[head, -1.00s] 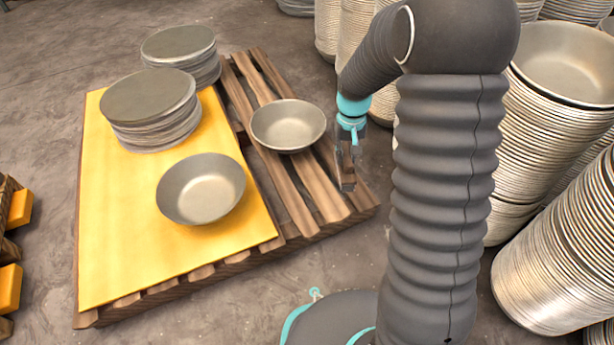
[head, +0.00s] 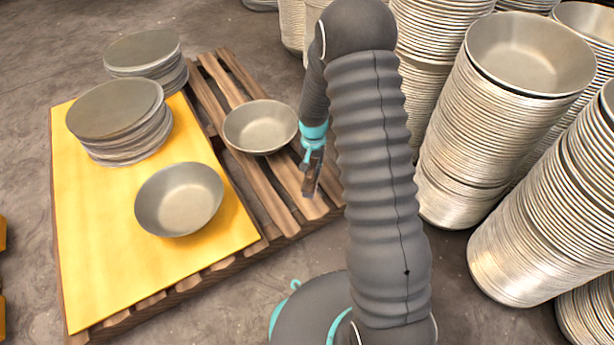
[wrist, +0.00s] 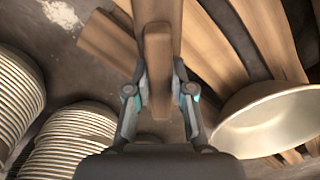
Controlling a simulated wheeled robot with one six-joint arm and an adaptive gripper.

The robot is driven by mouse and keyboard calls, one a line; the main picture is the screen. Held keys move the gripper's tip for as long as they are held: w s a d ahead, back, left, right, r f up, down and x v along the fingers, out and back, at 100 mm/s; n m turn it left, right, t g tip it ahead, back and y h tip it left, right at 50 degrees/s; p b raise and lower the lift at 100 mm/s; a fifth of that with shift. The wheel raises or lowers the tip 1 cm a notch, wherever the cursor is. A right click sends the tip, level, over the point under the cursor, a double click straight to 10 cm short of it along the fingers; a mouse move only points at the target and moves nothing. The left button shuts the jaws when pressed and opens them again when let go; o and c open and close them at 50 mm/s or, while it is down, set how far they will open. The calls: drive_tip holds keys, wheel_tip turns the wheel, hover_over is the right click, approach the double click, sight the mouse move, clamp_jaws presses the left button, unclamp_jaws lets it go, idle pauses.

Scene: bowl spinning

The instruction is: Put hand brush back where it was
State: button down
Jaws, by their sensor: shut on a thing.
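My gripper (head: 312,178) hangs over the right edge of the bare wooden pallet, pointing down. In the wrist view my gripper (wrist: 158,85) is shut on a brown wooden piece, which appears to be the hand brush (wrist: 157,65). Its end sits between the two fingers, and its bristles cannot be made out. In the head view the brush is small and hard to tell from the fingers. A metal bowl (head: 260,127) lies on the pallet, just left of my gripper; it also shows at the right in the wrist view (wrist: 270,122).
A yellow sheet (head: 95,240) covers the left part of the pallet (head: 270,197). A second bowl (head: 179,200) and a stack of discs (head: 117,115) lie on it; another stack (head: 145,55) stands behind. Tall bowl stacks (head: 470,130) crowd the right. Pallet slats near my gripper are bare.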

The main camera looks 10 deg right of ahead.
drive_tip(key=shift+w+a+f, duration=0.65)
drive_tip(key=shift+a+f, duration=0.05)
drive_tip(key=shift+a, duration=0.1)
drive_tip(key=shift+f+b, duration=0.35)
drive_tip(key=shift+f, duration=1.55)
drive_tip(key=shift+f, duration=0.1)
drive_tip(key=c, duration=1)
unclamp_jaws()
